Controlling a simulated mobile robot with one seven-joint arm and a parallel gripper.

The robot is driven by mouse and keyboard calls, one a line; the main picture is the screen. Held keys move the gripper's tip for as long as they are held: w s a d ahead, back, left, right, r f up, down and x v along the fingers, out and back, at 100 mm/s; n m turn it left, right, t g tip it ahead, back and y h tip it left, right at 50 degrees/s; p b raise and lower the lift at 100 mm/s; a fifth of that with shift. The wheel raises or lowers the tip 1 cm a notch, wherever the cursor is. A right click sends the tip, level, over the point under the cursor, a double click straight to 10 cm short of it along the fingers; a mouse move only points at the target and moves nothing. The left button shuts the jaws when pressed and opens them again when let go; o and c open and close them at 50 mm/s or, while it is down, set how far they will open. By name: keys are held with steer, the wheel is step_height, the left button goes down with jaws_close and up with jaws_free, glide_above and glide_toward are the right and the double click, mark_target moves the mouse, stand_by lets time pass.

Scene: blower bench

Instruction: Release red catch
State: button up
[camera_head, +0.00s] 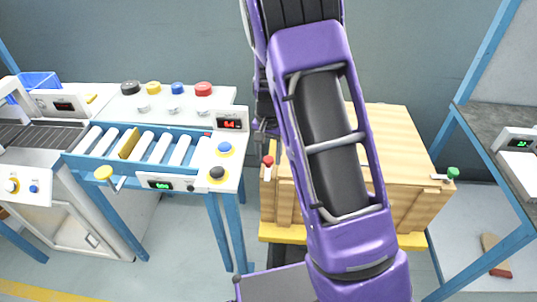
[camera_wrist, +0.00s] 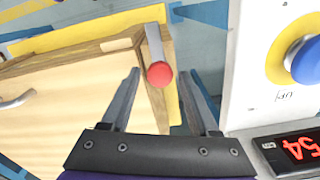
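The red catch (camera_head: 268,160) is a red round knob on a pale lever at the left edge of the wooden crate (camera_head: 385,125). In the wrist view the red knob (camera_wrist: 160,75) shows between the fingertips of my gripper (camera_wrist: 159,73), with its grey lever running up from it along the crate's edge. My gripper is open, with a gap on each side of the knob. I cannot tell how far the knob is below the fingers. In the head view my arm covers the middle of the crate and most of my gripper.
A roller bench (camera_head: 150,148) stands left of the crate, with buttons and a red display (camera_head: 230,124). In the wrist view a blue button (camera_wrist: 305,60) and a display (camera_wrist: 300,149) are close on the right. A green-knobbed catch (camera_head: 452,173) is on the crate's right side.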

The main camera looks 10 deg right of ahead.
mark_target(269, 159)
steer(key=shift+o, duration=0.2)
step_height(269, 159, up, 17)
steer(key=p, duration=0.1)
steer(key=shift+r, duration=0.2)
stand_by(0.4)
